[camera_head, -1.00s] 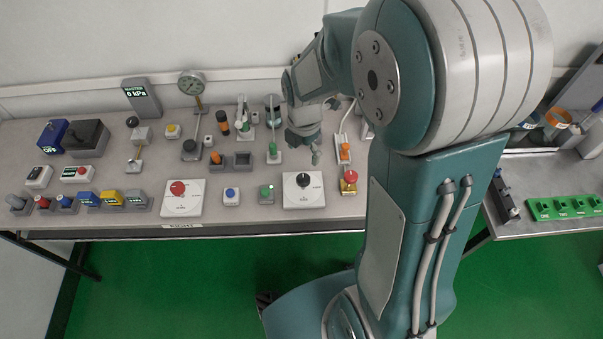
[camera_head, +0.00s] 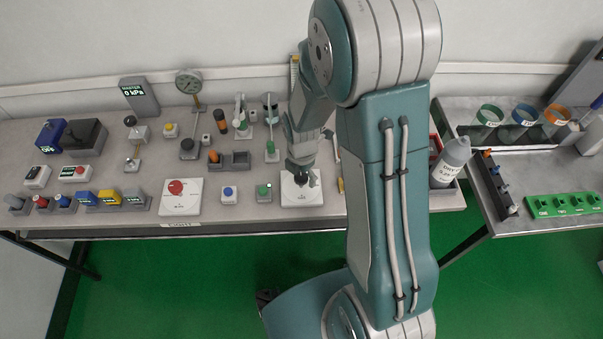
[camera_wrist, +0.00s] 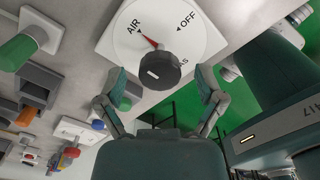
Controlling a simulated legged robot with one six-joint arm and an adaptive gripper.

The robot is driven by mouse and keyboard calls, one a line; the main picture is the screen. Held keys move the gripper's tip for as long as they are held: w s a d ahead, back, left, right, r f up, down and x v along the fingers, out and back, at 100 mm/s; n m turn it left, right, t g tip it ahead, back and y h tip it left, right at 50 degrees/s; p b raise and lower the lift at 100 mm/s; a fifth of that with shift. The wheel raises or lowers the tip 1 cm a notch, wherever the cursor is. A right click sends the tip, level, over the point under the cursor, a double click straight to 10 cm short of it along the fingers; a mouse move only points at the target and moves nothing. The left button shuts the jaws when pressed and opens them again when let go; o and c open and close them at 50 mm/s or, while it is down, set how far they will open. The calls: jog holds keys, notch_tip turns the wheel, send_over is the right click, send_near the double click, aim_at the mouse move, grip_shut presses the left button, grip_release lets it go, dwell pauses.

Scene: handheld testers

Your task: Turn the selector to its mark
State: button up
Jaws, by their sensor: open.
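The selector is a round black knob (camera_wrist: 158,68) on a white plate (camera_head: 303,198). In the wrist view its dial carries the labels AIR, OFF and GAS, the last partly hidden by the knob. A red pointer (camera_wrist: 150,42) on the knob's far side points toward the AIR label. My gripper (camera_wrist: 160,82) is open, with one finger to each side of the knob and a gap on both sides. In the head view my gripper (camera_head: 303,176) is over the plate and hides much of the knob.
Left of the selector stand a green button box (camera_head: 264,194), a blue button box (camera_head: 230,195) and a white plate with a red knob (camera_head: 177,187). Sockets and levers stand behind. A white bottle (camera_head: 451,162) stands at right. The bench's front edge is close to the selector.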

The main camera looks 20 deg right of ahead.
jog(key=shift+a, duration=0.1)
jog(key=c, duration=1.1)
jog(key=shift+c, duration=0.2)
jog(key=m, duration=0.4)
jog(key=shift+w+m, duration=0.1)
jog(key=shift+m, duration=0.2)
jog(key=m, duration=0.4)
jog(key=shift+m, duration=0.3)
jog(key=m, duration=0.4)
jog(key=shift+m, duration=2.2)
